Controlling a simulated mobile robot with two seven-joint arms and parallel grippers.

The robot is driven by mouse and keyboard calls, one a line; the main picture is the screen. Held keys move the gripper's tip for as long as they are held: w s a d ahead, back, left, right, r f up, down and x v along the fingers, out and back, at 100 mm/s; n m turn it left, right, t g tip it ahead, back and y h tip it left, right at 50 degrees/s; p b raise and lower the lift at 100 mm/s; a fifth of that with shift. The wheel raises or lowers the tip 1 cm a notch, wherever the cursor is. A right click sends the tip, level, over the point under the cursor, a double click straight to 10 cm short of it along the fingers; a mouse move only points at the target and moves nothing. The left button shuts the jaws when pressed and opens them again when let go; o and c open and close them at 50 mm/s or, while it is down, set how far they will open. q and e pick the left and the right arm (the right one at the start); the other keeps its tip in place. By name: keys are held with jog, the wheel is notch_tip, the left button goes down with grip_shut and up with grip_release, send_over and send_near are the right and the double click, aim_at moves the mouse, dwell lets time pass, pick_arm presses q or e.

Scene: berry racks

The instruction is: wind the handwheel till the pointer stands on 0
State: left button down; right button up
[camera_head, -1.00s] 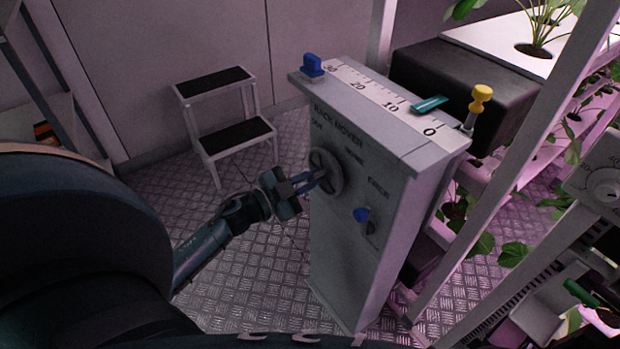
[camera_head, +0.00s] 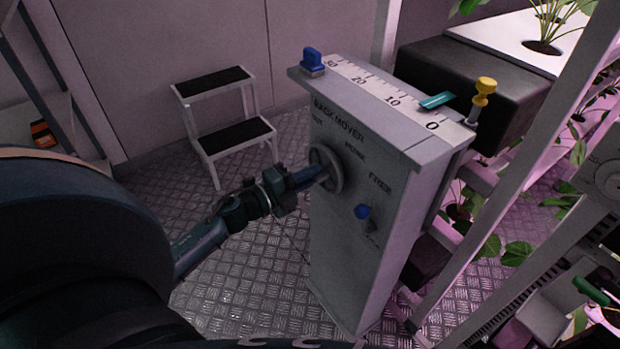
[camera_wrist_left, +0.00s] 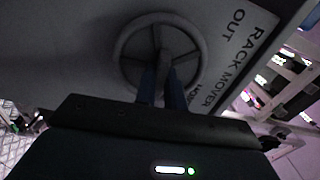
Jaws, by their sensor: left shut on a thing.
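The grey handwheel (camera_head: 338,181) is on the front face of the pale grey rack mover box (camera_head: 345,250). My left gripper (camera_head: 321,174) is shut on the handwheel at its middle. In the left wrist view the handwheel (camera_wrist_left: 120,48) shows as a round rim, with my blue fingers (camera_wrist_left: 162,88) on either side of a grey bar across its centre. The teal pointer (camera_head: 437,100) lies across the white scale (camera_head: 376,87) on the box top, between 10 and 0 and nearer to 0. My right gripper is not in view.
A blue knob (camera_head: 312,62) stands at the scale's 30 end and a yellow knob (camera_head: 484,90) near its 0 end. A blue lever (camera_head: 363,212) sits below FREE. A step stool (camera_head: 225,115) stands behind. Plant racks (camera_head: 530,190) crowd the right.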

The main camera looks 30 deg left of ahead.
pick_arm(q)
jog(key=shift+f+m+b, duration=0.1)
jog(key=shift+m+b, duration=4.25)
jog(key=shift+m, duration=4.75)
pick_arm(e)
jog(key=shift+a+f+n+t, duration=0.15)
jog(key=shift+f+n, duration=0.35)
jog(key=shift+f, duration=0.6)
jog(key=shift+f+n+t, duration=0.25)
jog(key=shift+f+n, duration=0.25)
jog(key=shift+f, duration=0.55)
pick_arm(q)
jog(key=c, duration=1.5)
grip_release()
